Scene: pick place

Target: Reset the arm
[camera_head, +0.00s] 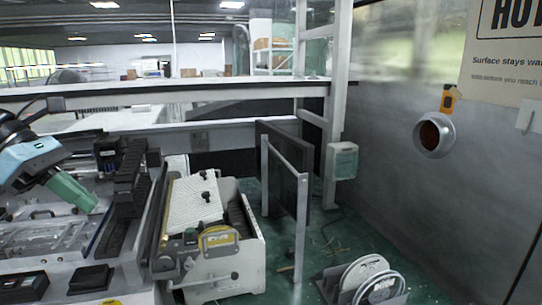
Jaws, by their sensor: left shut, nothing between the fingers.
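My left arm comes in at the left edge, with a dark joint and a pale blue link. Its teal-green gripper (92,205) points down and to the right over a grey machine bed (40,238). The gripper is shut and I see nothing held in it. I cannot tell whether its tip touches the bed or hovers above it. My right gripper is not in view.
A dark ribbed cable chain (130,180) stands just right of the gripper. A white machine box (245,255) with rollers is beyond it. Reels in a holder (372,280) sit on the green floor. A metal wall (400,180) closes the right side.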

